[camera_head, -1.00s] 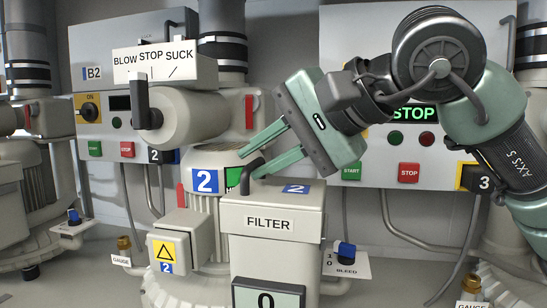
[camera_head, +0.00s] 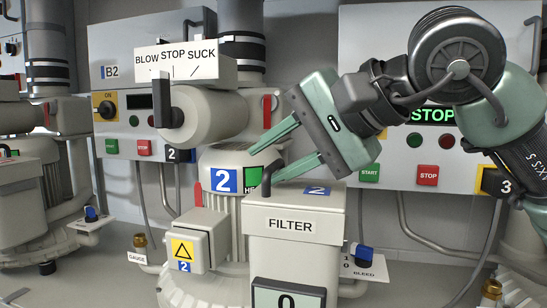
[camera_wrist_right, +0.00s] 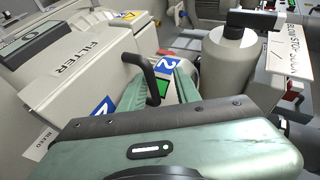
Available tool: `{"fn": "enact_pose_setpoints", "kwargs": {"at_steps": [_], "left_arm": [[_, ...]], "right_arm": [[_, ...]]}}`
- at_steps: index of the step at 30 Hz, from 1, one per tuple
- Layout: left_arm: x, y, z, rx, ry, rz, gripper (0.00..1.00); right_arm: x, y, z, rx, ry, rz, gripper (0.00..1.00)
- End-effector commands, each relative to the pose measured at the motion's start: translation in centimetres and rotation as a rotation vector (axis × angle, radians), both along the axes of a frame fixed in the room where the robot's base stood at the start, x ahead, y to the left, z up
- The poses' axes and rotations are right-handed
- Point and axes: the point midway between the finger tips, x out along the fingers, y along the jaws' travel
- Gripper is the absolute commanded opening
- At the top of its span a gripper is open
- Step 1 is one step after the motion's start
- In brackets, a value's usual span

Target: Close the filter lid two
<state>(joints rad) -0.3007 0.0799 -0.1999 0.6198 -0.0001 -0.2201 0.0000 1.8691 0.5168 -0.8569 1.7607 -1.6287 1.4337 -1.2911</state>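The filter box two (camera_head: 290,250) is beige with a "FILTER" sign on its front. Its lid (camera_head: 318,204) lies across the top and looks down on the box, with a blue "2" label. A black bent handle (camera_head: 265,183) rises at the lid's left side. My right gripper (camera_head: 262,163) is open, its two green fingers pointing down-left at the handle. In the right wrist view the handle (camera_wrist_right: 152,80) stands by the fingers (camera_wrist_right: 158,88); I cannot tell if they touch it. My left gripper is not in view.
A control panel (camera_head: 405,150) with START and STOP buttons is behind my right arm.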

Motion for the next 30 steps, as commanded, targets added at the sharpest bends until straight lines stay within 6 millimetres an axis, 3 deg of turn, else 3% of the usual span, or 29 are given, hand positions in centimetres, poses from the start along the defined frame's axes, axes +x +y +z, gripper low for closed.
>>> {"fn": "enact_pose_setpoints", "kwargs": {"at_steps": [15, 30], "left_arm": [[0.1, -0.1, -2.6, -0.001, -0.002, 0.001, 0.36], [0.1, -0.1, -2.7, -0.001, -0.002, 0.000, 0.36]], "right_arm": [[-3.9, -4.5, 3.3, 0.003, -0.003, -0.002, 0.33], [-4.5, -5.1, 4.0, 0.001, -0.001, 0.000, 0.33]]}}
